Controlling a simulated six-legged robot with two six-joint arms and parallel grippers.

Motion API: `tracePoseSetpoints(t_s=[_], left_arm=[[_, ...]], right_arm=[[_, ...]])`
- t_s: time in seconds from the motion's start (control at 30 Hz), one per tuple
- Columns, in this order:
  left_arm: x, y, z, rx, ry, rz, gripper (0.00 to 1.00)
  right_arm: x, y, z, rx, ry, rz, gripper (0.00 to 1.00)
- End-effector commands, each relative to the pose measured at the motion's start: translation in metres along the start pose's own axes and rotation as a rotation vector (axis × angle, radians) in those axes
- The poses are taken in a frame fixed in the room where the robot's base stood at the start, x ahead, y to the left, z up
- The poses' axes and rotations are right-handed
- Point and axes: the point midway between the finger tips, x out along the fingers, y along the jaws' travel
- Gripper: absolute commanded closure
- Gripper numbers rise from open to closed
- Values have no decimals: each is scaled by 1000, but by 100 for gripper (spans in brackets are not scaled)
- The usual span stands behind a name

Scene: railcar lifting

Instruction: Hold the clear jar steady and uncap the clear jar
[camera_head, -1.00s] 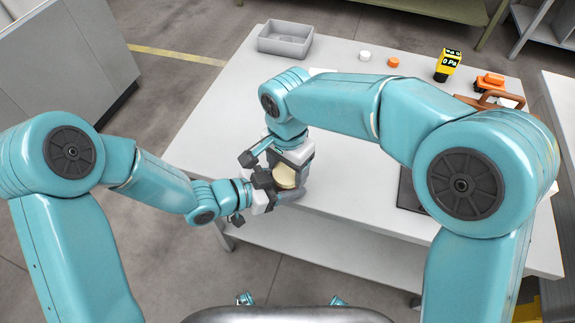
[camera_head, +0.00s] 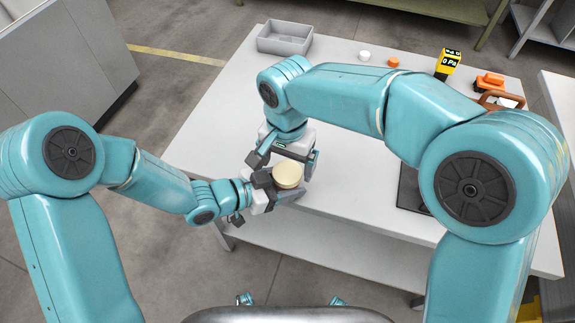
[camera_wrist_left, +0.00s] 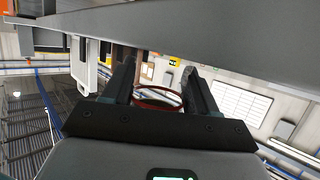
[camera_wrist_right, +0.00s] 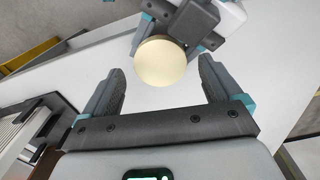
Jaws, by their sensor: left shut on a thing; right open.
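The clear jar shows in the head view mainly as a round cream top (camera_head: 288,175), which looks like its cap; its body is mostly hidden. My left gripper (camera_head: 276,188) is shut on the jar at the table's near edge. In the left wrist view a reddish ring (camera_wrist_left: 158,98) shows between my left fingers (camera_wrist_left: 163,80). My right gripper (camera_head: 285,155) is open just behind the jar. In the right wrist view the cream top (camera_wrist_right: 160,62) lies beyond my open right fingers (camera_wrist_right: 160,72), with nothing held between them.
The pale table (camera_head: 345,195) is clear around the jar. A dark panel (camera_head: 410,190) lies at right.

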Motion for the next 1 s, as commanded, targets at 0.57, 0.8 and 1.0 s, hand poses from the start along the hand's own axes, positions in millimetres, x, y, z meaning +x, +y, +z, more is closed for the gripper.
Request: tracePoseSetpoints(t_s=[0.57, 0.8, 1.0], left_arm=[[0, 0, 1, -1, -1, 0, 100], [0, 0, 0, 0, -1, 0, 100], [0, 0, 0, 0, -1, 0, 100]], right_arm=[[-55, 0, 0, 283, 0, 1, 12], [-20, 1, 0, 290, -1, 5, 12], [9, 1, 0, 288, 0, 3, 12]])
